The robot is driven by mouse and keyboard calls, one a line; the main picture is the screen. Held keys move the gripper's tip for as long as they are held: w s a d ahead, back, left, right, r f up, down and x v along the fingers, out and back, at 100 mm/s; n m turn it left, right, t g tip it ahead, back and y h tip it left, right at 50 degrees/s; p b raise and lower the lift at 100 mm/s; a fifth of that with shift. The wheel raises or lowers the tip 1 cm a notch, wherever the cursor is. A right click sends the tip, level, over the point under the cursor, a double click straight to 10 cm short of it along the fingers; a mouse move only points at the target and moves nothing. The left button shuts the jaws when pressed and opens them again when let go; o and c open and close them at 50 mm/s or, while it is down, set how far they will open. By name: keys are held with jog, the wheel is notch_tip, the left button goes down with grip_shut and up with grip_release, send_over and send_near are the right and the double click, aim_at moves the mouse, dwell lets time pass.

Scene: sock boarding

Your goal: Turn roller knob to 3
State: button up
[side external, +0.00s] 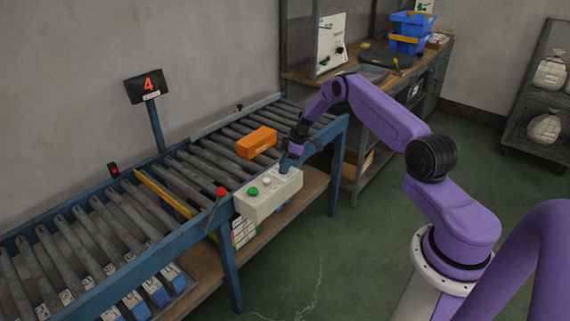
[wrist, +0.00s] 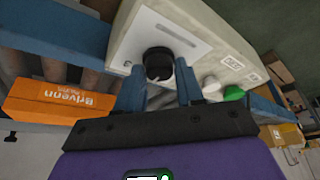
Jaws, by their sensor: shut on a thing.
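The control box (side external: 268,195) is pale cream and mounted on the near side rail of the roller conveyor; it also shows in the wrist view (wrist: 207,25). In the wrist view the black round roller knob (wrist: 158,62) sits on its face beside a printed strip. My gripper (wrist: 160,84) is shut on the knob, with a blue finger on either side of it. In the side view my gripper (side external: 287,163) comes down on the right end of the box and hides the knob. The number the knob points to cannot be read.
A green button (side external: 253,191) and a white button (side external: 266,181) are on the box. A red-topped lever (side external: 221,192) stands to its left. An orange carton (side external: 257,142) lies on the rollers beside my gripper. A display (side external: 148,85) on a post shows 4.

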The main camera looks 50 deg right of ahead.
jog(key=m, duration=0.2)
jog(key=m+h, duration=0.1)
jog(key=m, duration=0.1)
jog(key=shift+s+a+m+t+h, duration=0.1)
jog(key=shift+m+t+h, duration=0.2)
jog(key=shift+t, duration=0.1)
jog(key=shift+a+m+h, duration=0.1)
jog(key=shift+m+h, duration=0.7)
jog(key=shift+m, duration=1.2)
jog(key=o, duration=1)
jog(key=shift+r, duration=0.1)
